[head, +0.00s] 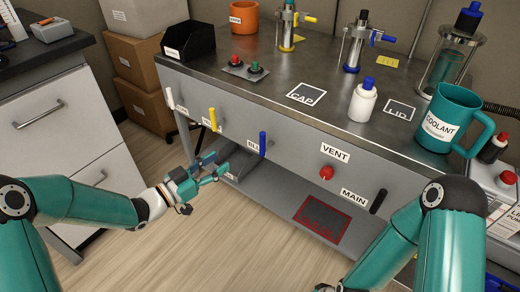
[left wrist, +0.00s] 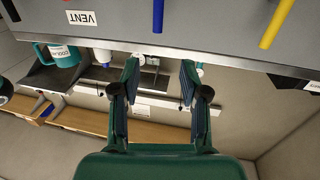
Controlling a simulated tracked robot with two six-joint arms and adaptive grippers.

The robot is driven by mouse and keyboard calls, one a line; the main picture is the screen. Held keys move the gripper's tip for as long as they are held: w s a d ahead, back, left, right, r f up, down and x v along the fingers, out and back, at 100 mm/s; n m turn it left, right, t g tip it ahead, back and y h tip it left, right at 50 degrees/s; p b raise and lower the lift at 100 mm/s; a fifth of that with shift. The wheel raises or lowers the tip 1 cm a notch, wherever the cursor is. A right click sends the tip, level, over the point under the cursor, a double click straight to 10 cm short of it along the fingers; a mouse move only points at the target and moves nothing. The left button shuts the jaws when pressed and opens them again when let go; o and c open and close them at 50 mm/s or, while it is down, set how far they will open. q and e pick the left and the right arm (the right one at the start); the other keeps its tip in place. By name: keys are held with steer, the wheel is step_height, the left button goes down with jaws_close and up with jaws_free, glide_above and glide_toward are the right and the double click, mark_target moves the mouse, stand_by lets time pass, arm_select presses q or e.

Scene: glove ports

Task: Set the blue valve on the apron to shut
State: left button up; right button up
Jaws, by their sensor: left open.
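The blue valve (head: 263,144) is a blue bar handle standing about upright on the grey front apron (head: 300,150) of the bench. A label beside it is partly hidden and starts with "BL". My left gripper (head: 217,165) is open and empty in front of the apron, lower and to the left of the blue handle, apart from it. In the left wrist view the blue handle (left wrist: 158,15) shows at the top edge, beyond the open fingers (left wrist: 160,70). My right arm comes in at the lower right; its fingers are out of the picture.
On the apron, a yellow handle (head: 213,119) and a white handle (head: 169,97) are to the left; a red VENT knob (head: 326,173) and a tilted black MAIN handle (head: 378,201) are to the right. A lower shelf with a red-framed mark (head: 322,219) lies below. Bottles and a coolant jug (head: 450,118) stand on top.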

mark_target(262, 135)
arm_select(q)
steer(key=b+x, duration=0.2)
steer(key=x, duration=1.4)
steer(key=shift+w+d+r+b, duration=0.2)
steer(key=shift+d+b, duration=0.1)
steer(key=shift+d, duration=0.1)
jaws_close()
